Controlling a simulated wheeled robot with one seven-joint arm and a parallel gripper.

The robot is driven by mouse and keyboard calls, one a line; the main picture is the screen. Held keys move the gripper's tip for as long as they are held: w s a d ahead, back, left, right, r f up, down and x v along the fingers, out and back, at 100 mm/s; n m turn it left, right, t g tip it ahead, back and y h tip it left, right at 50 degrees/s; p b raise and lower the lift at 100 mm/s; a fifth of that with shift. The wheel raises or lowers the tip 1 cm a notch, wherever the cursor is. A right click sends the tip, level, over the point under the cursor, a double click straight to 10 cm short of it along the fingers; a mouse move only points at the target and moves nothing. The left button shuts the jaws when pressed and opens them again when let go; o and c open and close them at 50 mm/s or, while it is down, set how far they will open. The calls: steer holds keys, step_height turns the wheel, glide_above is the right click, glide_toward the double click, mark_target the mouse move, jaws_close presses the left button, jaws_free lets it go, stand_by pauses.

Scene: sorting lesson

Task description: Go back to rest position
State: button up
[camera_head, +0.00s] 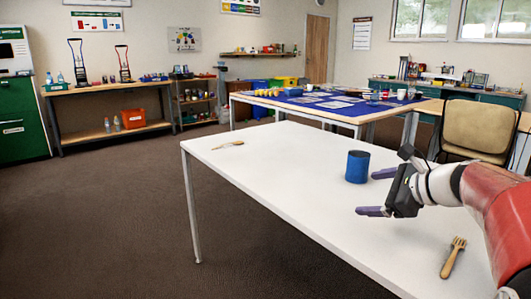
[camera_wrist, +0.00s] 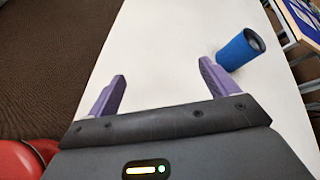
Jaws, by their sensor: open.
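My gripper (camera_head: 372,192) is at the right of the head view, over the white table (camera_head: 265,165). Its two purple fingers are spread wide apart with nothing between them. In the wrist view the gripper (camera_wrist: 158,88) is also open and empty, with bare white tabletop (camera_wrist: 165,40) beyond it. A blue cylindrical cup (camera_head: 357,167) stands upright on the table just beyond the fingers. The blue cup (camera_wrist: 240,49) also shows in the wrist view, right of the right finger; I cannot tell the exact gap.
A wooden fork (camera_head: 453,258) lies on the table near its right front, below my arm. A small wooden utensil (camera_head: 228,145) lies near the far left corner. A blue-topped table (camera_head: 320,108) and a beige chair (camera_head: 478,130) stand behind. Floor at left is clear.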

steer(key=s+a+f+n+g, duration=0.1)
steer(key=s+a+n, duration=0.1)
steer(key=s+a+f+n+g+h, duration=0.1)
steer(key=s+a+n, duration=0.1)
steer(key=a, duration=0.1)
steer(key=s+a+f+n, duration=0.1)
steer(key=s+a+f, duration=0.1)
steer(key=s+a, duration=0.1)
steer(key=shift+n+g+h, duration=0.3)
steer(key=shift+n+g, duration=0.1)
steer(key=s+f+n+h+b, duration=0.1)
steer(key=s+f+n+h, duration=0.1)
steer(key=s+f+n, duration=0.4)
steer(key=s+a+f+n+g+h+b, duration=0.1)
steer(key=s+f+n+h+b, duration=0.1)
steer(key=s+f+n, duration=0.4)
steer(key=s+n+h, duration=0.1)
steer(key=s+n, duration=0.3)
steer(key=s, duration=0.3)
steer(key=shift+s+a+g+h, duration=0.2)
steer(key=shift+s+g+h, duration=0.1)
steer(key=shift+s, duration=0.05)
steer(key=shift+c, duration=0.4)
